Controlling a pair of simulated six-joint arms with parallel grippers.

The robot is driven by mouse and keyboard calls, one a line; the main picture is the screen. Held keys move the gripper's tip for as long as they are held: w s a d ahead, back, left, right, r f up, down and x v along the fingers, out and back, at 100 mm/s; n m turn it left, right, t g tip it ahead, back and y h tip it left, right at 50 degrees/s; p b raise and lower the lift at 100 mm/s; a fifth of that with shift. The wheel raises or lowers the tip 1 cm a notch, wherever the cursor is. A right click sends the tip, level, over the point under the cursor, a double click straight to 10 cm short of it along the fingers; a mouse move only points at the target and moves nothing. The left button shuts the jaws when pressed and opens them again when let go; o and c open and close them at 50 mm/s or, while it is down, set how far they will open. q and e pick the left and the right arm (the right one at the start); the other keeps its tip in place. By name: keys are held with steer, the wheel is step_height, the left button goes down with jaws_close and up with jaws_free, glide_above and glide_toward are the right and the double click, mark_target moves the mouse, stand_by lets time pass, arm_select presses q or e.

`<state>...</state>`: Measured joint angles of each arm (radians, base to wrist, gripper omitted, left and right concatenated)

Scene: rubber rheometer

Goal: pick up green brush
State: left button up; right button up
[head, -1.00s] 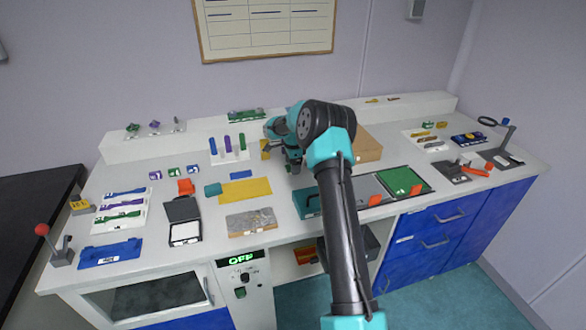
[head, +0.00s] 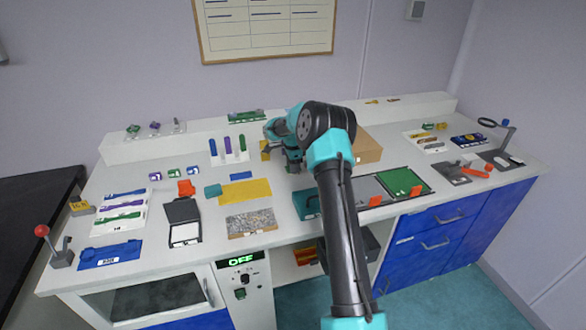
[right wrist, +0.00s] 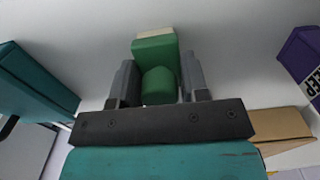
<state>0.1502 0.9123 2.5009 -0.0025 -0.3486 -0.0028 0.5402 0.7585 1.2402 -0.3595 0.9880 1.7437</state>
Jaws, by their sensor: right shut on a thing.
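The green brush (right wrist: 157,50) shows in the right wrist view as a green block with a cream-coloured strip at its far end. My right gripper (right wrist: 158,78) has its two grey fingers on either side of the brush and is shut on it. In the head view the right gripper (head: 292,165) is over the middle of the bench, partly behind my own arm, and I cannot make out the brush there. Whether the brush touches the bench is unclear. My left gripper is not in view.
A cardboard-brown box (head: 367,147) stands right of the gripper. A teal box (right wrist: 35,80) shows left in the right wrist view, a purple labelled block (right wrist: 302,62) at right. A yellow mat (head: 245,192) lies left of the gripper, and a green-topped tray (head: 405,181) lies to the right.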

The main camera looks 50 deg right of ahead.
steer(key=shift+r, duration=0.15)
step_height(320, 180, up, 10)
steer(key=shift+f, duration=0.1)
stand_by(0.3)
steer(key=o, duration=0.4)
steer(key=shift+c, duration=1.4)
steer(key=shift+a, duration=0.15)
